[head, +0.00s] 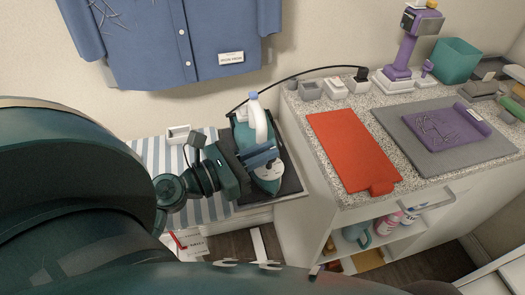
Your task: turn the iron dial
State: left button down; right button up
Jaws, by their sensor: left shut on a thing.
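The iron (268,178) is teal and white with a pale handle (258,122). It rests on a dark pad on the striped ironing surface, with its tip toward me. My left gripper (262,158) reaches in from the left, over the iron's body just in front of the handle. Its fingers are shut at the place of the dial and hide it, so I cannot see which way the dial points. My right gripper is not in view.
The counter at right holds an orange board (352,148), a grey mat (408,125) and a purple-and-white device (403,55). A blue shirt (180,45) hangs above. A small white dish (178,134) sits behind my gripper.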

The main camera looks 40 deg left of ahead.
pick_arm(q)
jog(key=shift+a+m+g+h, duration=0.1)
jog(key=shift+m+g+h, duration=0.2)
jog(key=shift+h, duration=0.1)
jog(key=m+g+h, duration=0.2)
jog(key=m+h, duration=0.1)
jog(key=m+g+h, duration=0.1)
jog(key=g+h, duration=0.1)
jog(key=shift+w+a, duration=0.25)
jog(key=m+g+h, duration=0.1)
jog(key=g, duration=0.1)
jog(key=m+g+h, duration=0.2)
jog(key=shift+w+a+r+m, duration=0.1)
jog(key=shift+w+m, duration=0.1)
jog(key=shift+m, duration=0.1)
jog(key=shift+w+m+g+h+p, duration=0.1)
jog(key=shift+m+g+h+p, duration=0.4)
jog(key=shift+m+g, duration=1.1)
jog(key=shift+g, duration=0.7)
jog(key=c, duration=1.5)
grip_release()
jog(key=shift+n, duration=0.3)
